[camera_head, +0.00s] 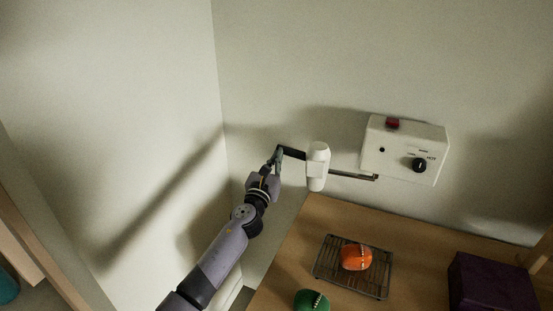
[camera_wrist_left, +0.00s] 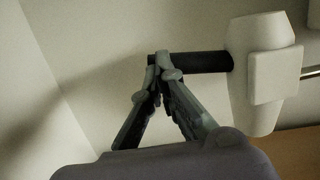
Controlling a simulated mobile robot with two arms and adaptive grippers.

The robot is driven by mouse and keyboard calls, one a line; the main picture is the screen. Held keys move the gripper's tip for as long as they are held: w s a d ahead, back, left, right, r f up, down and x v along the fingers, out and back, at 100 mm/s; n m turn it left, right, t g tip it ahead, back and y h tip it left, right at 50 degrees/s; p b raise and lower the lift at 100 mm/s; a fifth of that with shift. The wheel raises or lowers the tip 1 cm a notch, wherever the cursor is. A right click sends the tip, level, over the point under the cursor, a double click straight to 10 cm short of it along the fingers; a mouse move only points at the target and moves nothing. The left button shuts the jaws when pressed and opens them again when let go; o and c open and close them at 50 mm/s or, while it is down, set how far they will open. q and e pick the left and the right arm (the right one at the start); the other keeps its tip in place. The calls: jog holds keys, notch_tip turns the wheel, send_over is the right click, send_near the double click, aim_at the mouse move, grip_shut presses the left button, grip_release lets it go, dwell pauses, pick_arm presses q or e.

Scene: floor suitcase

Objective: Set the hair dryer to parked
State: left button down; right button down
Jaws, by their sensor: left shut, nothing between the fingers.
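The hair dryer (camera_head: 317,168) has a white body and a dark bar-like part (camera_head: 294,153) reaching left. It sits at the end of a thin metal rod (camera_head: 352,176) beside the white wall box (camera_head: 406,149). It also shows in the left wrist view (camera_wrist_left: 254,75), with the dark part (camera_wrist_left: 205,62) pointing left. My left gripper (camera_head: 278,153) is at the free left end of the dark part. In the left wrist view its fingertips (camera_wrist_left: 163,66) come together over that end, with nothing held. Whether they touch it I cannot tell. My right gripper is not in view.
The wall box carries a black knob (camera_head: 419,165) and a red part (camera_head: 393,123) on top. Below, a wooden counter (camera_head: 320,214) holds a wire rack (camera_head: 324,265) with an orange object (camera_head: 356,257), a green object (camera_head: 312,300) and a purple box (camera_head: 490,285). A wall corner is at left.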

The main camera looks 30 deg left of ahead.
pick_arm(q)
jog(key=w+b, duration=0.2)
jog(key=w, duration=0.1)
jog(key=shift+a+f, duration=0.1)
jog(key=shift+a, duration=0.3)
jog(key=shift+w+a, duration=0.15)
jog(key=shift+w, duration=0.25)
jog(key=shift+s+r, duration=0.1)
jog(key=shift+r, duration=0.25)
jog(key=shift+r, duration=0.1)
jog(key=shift+a, duration=0.1)
